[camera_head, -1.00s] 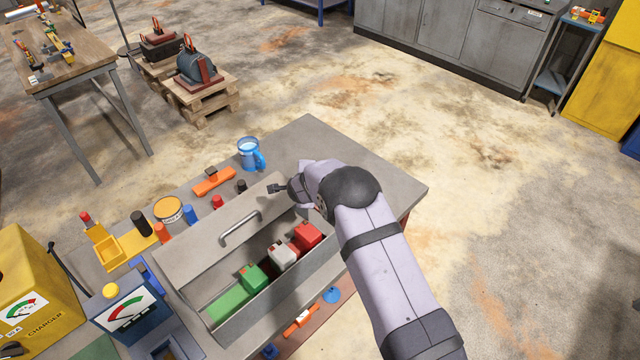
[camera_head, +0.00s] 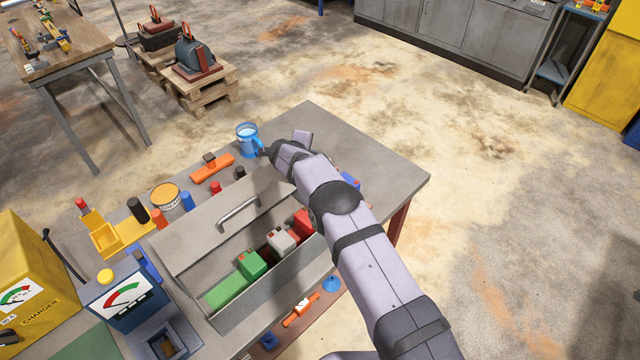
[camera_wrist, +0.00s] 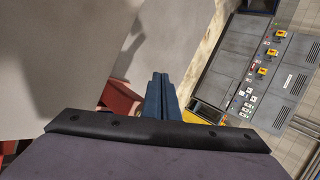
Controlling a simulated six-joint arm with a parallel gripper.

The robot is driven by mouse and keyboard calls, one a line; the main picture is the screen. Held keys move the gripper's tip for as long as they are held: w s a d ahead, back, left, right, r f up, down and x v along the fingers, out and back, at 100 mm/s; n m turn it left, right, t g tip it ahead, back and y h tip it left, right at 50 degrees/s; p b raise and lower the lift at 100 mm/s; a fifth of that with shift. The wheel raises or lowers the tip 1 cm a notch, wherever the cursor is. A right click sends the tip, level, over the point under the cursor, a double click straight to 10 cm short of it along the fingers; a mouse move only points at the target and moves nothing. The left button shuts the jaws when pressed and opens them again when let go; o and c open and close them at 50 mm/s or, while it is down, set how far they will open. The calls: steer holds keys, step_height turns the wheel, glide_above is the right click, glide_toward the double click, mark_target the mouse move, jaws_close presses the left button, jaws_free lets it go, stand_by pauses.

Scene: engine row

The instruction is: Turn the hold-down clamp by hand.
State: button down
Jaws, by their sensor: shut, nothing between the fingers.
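My gripper (camera_wrist: 161,82) is shut and empty; its two dark blue fingers lie side by side in the wrist view. In the head view the gripper end (camera_head: 268,149) is small and dark, close to the handle of a blue mug; I cannot tell whether they touch. No part is clearly recognisable as the hold-down clamp. An orange bar with a dark block on it (camera_head: 213,173) lies on the bench left of the gripper, apart from it; I cannot tell if it is the clamp.
A grey toolbox (camera_head: 185,240) with a handle and coloured blocks stands in front. A tin (camera_head: 165,197), small cylinders and a yellow charger (camera_head: 38,270) are at left. The bench's right corner (camera_head: 385,170) is clear.

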steer(key=shift+w+d+f+b, duration=0.1)
steer(key=shift+w+d+b, duration=0.75)
steer(key=shift+b, duration=0.75)
steer(key=shift+w+a, duration=0.1)
steer(key=shift+w, duration=0.1)
steer(key=shift+s, duration=0.1)
